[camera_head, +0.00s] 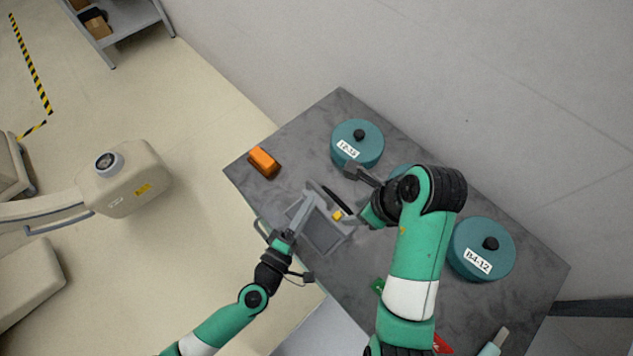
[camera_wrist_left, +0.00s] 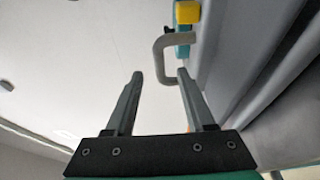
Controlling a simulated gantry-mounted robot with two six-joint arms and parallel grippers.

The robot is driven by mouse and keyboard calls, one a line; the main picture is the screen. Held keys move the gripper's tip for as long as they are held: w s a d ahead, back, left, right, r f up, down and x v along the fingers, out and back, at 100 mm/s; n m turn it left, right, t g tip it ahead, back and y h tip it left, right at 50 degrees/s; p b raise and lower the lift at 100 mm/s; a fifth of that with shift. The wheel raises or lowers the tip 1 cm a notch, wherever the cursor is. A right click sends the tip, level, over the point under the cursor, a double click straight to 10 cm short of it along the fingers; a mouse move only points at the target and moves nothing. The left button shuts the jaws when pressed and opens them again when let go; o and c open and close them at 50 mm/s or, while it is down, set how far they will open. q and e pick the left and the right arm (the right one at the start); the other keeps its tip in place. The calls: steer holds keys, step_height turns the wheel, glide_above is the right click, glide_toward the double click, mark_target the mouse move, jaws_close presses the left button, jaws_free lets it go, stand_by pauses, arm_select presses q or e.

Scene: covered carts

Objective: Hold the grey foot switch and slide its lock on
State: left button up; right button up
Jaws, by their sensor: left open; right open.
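The grey foot switch (camera_head: 322,232) lies on the dark table, a shallow grey body with a raised rim. A small yellow piece (camera_head: 337,215) shows at its upper right side; I cannot tell whether it is the lock. My left gripper (camera_head: 298,215) is open at the switch's left side. In the left wrist view, the open left fingers (camera_wrist_left: 155,95) point toward a grey loop handle (camera_wrist_left: 168,58), with a yellow block (camera_wrist_left: 187,14) beyond it; nothing is clearly between them. My right gripper (camera_head: 350,193) is open above the switch's upper right side, partly hidden by its wrist.
An orange block (camera_head: 263,161) lies at the table's left corner. Teal round lidded containers stand at the back (camera_head: 357,144) and right (camera_head: 481,250), with another partly behind my right arm. Green and red items (camera_head: 442,344) lie near the front edge.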

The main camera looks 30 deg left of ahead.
mark_target(324, 189)
arm_select(q)
steer(key=w, duration=0.8)
steer(key=shift+w+a, duration=0.25)
steer(key=shift+w, duration=0.05)
jaws_close()
stand_by(0.9)
